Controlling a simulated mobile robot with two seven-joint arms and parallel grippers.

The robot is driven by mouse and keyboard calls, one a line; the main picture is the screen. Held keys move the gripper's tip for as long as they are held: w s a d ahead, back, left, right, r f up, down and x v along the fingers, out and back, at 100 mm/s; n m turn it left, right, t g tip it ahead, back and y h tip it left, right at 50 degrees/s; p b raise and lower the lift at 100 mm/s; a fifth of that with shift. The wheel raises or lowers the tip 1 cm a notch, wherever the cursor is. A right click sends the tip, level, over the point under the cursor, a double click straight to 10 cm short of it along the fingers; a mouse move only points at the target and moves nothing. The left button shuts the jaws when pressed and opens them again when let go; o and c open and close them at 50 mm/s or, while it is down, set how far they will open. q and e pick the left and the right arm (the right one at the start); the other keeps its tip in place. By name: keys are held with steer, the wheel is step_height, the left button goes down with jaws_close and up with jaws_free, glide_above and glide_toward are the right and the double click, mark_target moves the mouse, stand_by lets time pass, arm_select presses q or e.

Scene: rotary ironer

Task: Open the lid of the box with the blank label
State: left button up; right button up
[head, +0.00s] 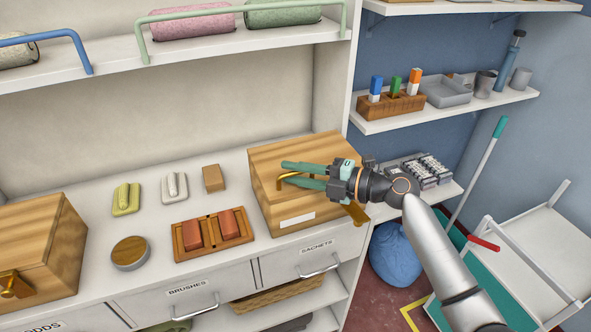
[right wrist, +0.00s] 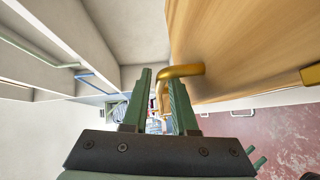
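The wooden box (head: 262,205) with a blank white label (head: 297,219) stands at the right end of the counter. Its lid is down. A brass handle (head: 283,183) is on the lid; it also shows in the right wrist view (right wrist: 183,71). A brass piece (head: 355,213) sticks out at the box's right front. My right gripper (head: 285,173) is over the lid with its green fingers apart. In the right wrist view the handle's bent end reaches between the fingers (right wrist: 161,100); I cannot tell whether they touch it. My left gripper is not in view.
Another wooden box (head: 40,240) with a brass clasp stands at the left. Between them are a tray with red blocks (head: 212,236), a round tin (head: 130,253) and small items. A shelf (head: 180,50) hangs above. Labelled drawers (head: 313,262) are below.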

jaws_close()
stand_by(1.4)
